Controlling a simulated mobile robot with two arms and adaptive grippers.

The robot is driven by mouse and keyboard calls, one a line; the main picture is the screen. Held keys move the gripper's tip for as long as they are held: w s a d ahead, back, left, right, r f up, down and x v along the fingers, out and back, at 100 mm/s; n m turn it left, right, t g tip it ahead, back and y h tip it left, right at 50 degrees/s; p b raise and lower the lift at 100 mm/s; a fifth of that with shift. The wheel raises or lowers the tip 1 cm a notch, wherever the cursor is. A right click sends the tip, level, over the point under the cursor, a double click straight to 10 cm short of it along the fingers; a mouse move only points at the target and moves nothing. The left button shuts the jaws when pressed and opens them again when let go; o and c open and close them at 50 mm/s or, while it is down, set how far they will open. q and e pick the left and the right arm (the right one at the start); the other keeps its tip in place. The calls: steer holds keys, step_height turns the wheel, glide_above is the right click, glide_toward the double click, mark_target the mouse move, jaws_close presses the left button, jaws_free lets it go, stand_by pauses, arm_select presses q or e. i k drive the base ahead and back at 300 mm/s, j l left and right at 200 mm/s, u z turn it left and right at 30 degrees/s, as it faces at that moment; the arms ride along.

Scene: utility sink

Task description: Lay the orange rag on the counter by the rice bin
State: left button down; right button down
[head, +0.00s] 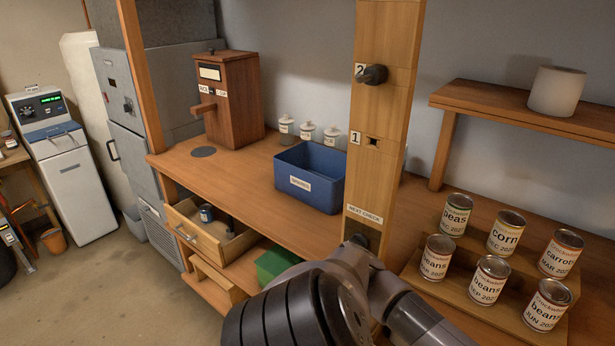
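A tall brown wooden bin (233,105) with a spout-like handle and a small label, which I take to be the rice bin, stands at the back left of the wooden counter (235,172). The counter in front and to the right of it is bare, apart from a dark round disc (203,152) near its left edge. I see no orange rag in this view. One of my dark grey arms crosses the bottom middle and hides part of the lower counter. No gripper fingers show.
A blue box (310,180) and several white lidded jars (307,131) stand farther right. An open drawer (208,232) juts out below the counter. A wooden post (382,120) rises in the middle. Several labelled cans (506,232) stand at right. An orange bucket (53,240) is on the floor.

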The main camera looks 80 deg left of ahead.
mark_target(233, 176)
steer(key=k+j+u, duration=0.15)
steer(key=j+u, duration=0.15)
steer(key=k+j+u, duration=0.15)
steer(key=j+u, duration=0.15)
steer(key=j, duration=0.15)
steer(key=j+u, duration=0.25)
steer(key=j, duration=0.15)
steer(key=k, duration=0.05)
